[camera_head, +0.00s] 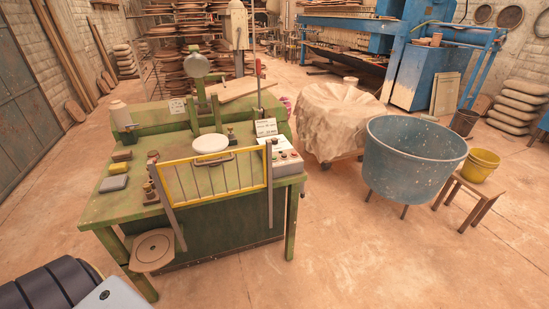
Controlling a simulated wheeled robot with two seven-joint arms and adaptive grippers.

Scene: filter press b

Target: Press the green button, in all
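A green press bench (225,240) stands at left centre. A pale control box (280,164) sits on the right end of its top, with a few small round buttons on its upper face. The buttons are too small for me to tell for certain which one is green. A small white sign with writing (266,127) stands at the back of the box. A yellow-framed barred guard (214,177) stands upright across the front of the bench, to the left of the box. Neither of my grippers is in view.
A white disc (210,144) lies on the press behind the guard. A round stool seat (152,250) is at the bench's front left. A big blue tub (414,165), a cloth-covered stand (336,115) and a yellow bucket (480,165) stand to the right. The floor in front is clear.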

